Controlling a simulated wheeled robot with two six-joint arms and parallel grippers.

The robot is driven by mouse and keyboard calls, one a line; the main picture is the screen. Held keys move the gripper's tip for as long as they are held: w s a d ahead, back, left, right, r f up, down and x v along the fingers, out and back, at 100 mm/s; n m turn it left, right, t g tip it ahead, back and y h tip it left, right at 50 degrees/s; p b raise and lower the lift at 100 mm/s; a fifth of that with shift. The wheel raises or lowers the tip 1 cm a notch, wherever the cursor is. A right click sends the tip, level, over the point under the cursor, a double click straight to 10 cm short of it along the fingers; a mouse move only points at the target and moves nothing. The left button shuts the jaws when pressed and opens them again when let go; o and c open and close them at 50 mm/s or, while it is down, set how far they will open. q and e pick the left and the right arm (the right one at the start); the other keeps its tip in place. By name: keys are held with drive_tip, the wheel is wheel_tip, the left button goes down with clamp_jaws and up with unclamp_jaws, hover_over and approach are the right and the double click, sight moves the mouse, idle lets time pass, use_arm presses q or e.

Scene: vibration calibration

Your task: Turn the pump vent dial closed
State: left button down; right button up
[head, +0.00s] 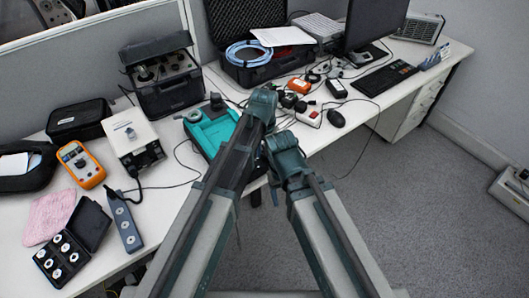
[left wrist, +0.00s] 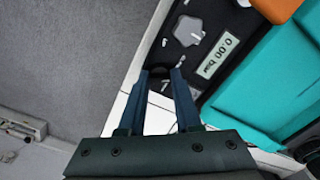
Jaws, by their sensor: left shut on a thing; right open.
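The teal pump (head: 212,132) sits near the table's front edge in the head view, partly hidden behind my left arm. In the left wrist view its teal body (left wrist: 265,85) is at the right, beside a black panel with a grey knob (left wrist: 188,31) and a display (left wrist: 217,55) reading 0.00 bar. My left gripper (left wrist: 161,76) is over the panel's lower end, its fingers closed around a small dark dial (left wrist: 158,73), mostly hidden between them. White marks show beside it. My right gripper (head: 287,150) is open near the table's front edge; its fingers are hard to make out.
A white instrument box (head: 133,138), an orange multimeter (head: 80,163) and a black case of round pieces (head: 62,258) stand at left. An open case with blue hose (head: 252,55) lies behind.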

sight(264, 154)
use_arm(q)
drive_tip(key=shift+n, duration=1)
drive_tip(key=c, duration=0.6)
unclamp_jaws()
drive_tip(key=shift+r, duration=0.15)
wheel_tip(264, 154, up, 14)
drive_tip(key=p, duration=1.3)
drive_tip(key=shift+f+p, duration=0.25)
drive_tip(key=shift+p, duration=0.15)
